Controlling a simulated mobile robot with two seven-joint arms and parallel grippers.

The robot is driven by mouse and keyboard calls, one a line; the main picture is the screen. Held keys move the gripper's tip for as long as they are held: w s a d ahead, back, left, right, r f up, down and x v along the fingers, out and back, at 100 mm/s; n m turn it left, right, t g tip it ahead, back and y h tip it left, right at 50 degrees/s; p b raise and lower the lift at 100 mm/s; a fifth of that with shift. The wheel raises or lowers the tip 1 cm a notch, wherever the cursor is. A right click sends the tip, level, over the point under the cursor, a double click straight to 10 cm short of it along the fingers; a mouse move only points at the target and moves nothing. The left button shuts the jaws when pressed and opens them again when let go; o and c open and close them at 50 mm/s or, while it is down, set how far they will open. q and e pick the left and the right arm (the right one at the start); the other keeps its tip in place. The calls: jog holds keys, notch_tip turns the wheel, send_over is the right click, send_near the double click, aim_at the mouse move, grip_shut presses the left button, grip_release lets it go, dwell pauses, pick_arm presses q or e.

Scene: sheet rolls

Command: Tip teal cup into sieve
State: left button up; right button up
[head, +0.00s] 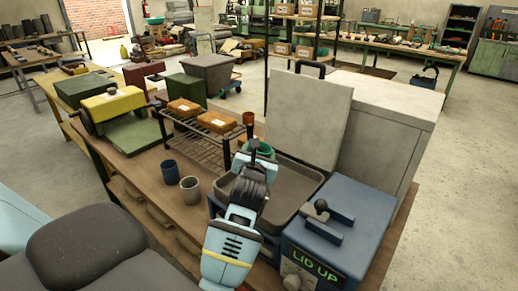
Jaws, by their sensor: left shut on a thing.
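My left gripper (256,154) reaches over the middle of the bench, shut on the teal cup (266,149). The cup shows as a green-teal rim and side, partly hidden behind the fingers. It is beside the wire rack and near the far left corner of a dark grey tray (306,178). I cannot tell its tilt or what is in it. I cannot make out a sieve clearly; my gripper and forearm cover part of the tray area. My right gripper is not in view.
A dark blue cup (170,173) and a grey cup (190,190) stand left of my arm. A wire rack (203,148) carries orange-brown boxes (217,122). A blue box marked "LID UP" (345,215) stands at right; a pale upright panel (312,112) rises behind the tray.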

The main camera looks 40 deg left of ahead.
pick_arm(q)
jog(key=shift+s+a+f+m, duration=0.1)
jog(key=shift+a+f+m, duration=0.1)
jog(key=shift+m, duration=0.5)
jog(key=f+m+g, duration=0.1)
jog(key=m, duration=0.1)
jog(key=shift+m+g, duration=0.3)
jog(key=shift+m, duration=0.1)
notch_tip(320, 180, down, 2)
jog(key=m+g, duration=0.1)
jog(key=m, duration=0.1)
jog(key=m+y, duration=0.1)
jog(key=m, duration=0.1)
jog(key=shift+d+g, duration=0.15)
jog(key=shift+g, duration=0.25)
jog(key=m, duration=0.1)
jog(key=m+g+y, duration=0.1)
jog(key=w+m, duration=0.1)
jog(key=shift+d+f+m+g+y, duration=0.15)
jog(key=shift+d+m+g+y, duration=0.15)
jog(key=shift+d+m+y, duration=0.1)
jog(key=shift+w+d+m+g+y, duration=0.15)
jog(key=shift+m+g+y, duration=0.1)
jog(key=shift+m, duration=0.35)
jog(key=shift+w+d+m+g+y, duration=0.15)
jog(key=shift+m+y, duration=0.1)
jog(key=shift+m, duration=0.35)
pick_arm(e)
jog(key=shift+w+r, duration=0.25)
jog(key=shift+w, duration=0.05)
